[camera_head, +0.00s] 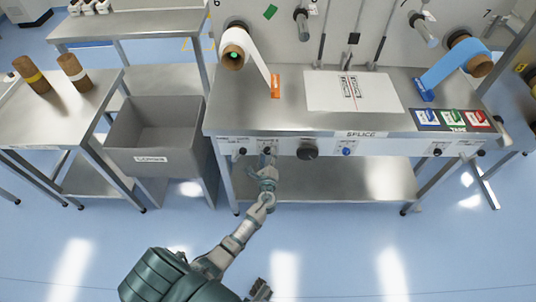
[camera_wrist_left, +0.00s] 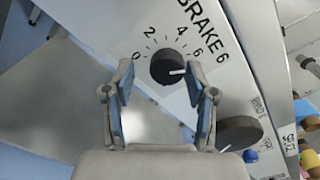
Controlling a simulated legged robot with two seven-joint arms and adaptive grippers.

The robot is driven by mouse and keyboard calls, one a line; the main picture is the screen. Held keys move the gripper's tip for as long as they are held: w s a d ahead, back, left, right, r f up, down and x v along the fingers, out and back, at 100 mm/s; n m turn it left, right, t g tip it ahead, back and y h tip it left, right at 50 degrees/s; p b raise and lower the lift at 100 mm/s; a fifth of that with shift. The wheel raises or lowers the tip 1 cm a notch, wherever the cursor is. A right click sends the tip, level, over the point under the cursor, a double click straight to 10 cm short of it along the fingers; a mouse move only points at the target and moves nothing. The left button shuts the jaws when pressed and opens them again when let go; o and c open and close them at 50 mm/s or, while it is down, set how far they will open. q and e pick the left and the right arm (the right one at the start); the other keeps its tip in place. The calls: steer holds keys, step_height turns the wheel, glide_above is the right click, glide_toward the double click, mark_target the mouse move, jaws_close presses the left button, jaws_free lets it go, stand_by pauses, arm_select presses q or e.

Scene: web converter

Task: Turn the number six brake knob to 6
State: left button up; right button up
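The number six brake knob (camera_wrist_left: 167,67) is round and black on a white panel labelled BRAKE 6. Its white pointer points right in the left wrist view, a little below the direction of the printed 6 on the dial. My left gripper (camera_wrist_left: 160,95) is open, one finger on each side below the knob in the picture; I see no contact. In the head view my left gripper (camera_head: 267,160) is at the front panel below the table edge and largely hides this knob. A dark piece at the bottom edge may be my right gripper (camera_head: 260,290); its fingers are unclear.
A larger black knob (camera_head: 307,151) sits right of my left gripper, then a blue knob (camera_head: 347,151). The steel splice table (camera_head: 290,115) overhangs the panel. A grey bin (camera_head: 155,130) stands to the left. The floor in front is clear.

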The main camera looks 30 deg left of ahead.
arm_select(q)
steer(key=shift+r, duration=0.25)
arm_select(e)
steer(key=shift+w, duration=0.1)
arm_select(q)
steer(key=shift+s+d, duration=0.1)
steer(key=shift+s, duration=0.05)
steer(key=v, duration=1.1)
steer(key=shift+s+f, duration=0.25)
steer(key=shift+d, duration=0.15)
steer(key=s+d+r+m+p, duration=0.1)
steer(key=s+d+m+p, duration=0.15)
steer(key=s+m, duration=0.3)
steer(key=shift+m, duration=0.55)
steer(key=x, duration=1.1)
steer(key=b+x, duration=0.1)
steer(key=x, duration=0.4)
steer(key=shift+w+d+r, duration=0.1)
steer(key=shift+w+d, duration=0.1)
steer(key=shift+w, duration=0.15)
steer(key=shift+w+a, duration=0.3)
steer(key=shift+w, duration=0.1)
arm_select(e)
steer(key=f, duration=0.1)
steer(key=s+f, duration=0.1)
steer(key=f, duration=0.1)
